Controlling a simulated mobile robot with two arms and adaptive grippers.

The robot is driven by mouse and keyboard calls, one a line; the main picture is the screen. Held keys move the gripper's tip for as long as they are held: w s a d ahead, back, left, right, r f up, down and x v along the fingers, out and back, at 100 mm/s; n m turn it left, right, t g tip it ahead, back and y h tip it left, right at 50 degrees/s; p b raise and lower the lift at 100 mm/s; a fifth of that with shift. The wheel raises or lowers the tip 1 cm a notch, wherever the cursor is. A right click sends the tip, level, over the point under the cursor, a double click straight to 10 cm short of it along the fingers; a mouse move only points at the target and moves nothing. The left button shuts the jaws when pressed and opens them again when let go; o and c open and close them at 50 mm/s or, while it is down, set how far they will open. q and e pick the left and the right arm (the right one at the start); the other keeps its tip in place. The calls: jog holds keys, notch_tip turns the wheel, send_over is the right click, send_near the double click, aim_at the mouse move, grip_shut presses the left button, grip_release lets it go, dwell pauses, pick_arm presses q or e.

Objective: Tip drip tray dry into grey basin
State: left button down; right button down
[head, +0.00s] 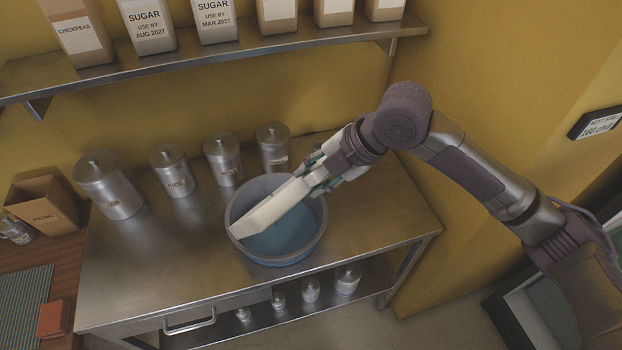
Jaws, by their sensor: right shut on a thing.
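The grey basin (314,236) stands on the steel table, with a blue-looking inside bottom. The drip tray (268,210) is a long pale tray, tilted over the basin with its far-left end low near the basin's left rim. My right gripper (318,180) is shut on the tray's upper right end, above the basin's right back rim. Whether the tray touches the basin rim, and whether any liquid is in it, I cannot tell. My left gripper is not in view.
Several lidded steel canisters (174,170) stand in a row behind the basin. A shelf (150,62) with packets hangs above. A cardboard box (45,204) is at the left. The steel table (160,262) is clear left of the basin and at its right end.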

jog(key=shift+w+a, duration=0.15)
jog(key=shift+s+d+r, duration=0.15)
jog(key=shift+s+d, duration=0.1)
jog(key=shift+d, duration=0.05)
jog(key=shift+s+d+r, duration=0.2)
jog(key=shift+s+d, duration=0.25)
jog(key=shift+d, duration=0.05)
jog(key=shift+w+a+f, duration=0.1)
jog(key=shift+w+a, duration=0.05)
jog(key=shift+w+a+p, duration=0.15)
jog(key=shift+p, duration=0.2)
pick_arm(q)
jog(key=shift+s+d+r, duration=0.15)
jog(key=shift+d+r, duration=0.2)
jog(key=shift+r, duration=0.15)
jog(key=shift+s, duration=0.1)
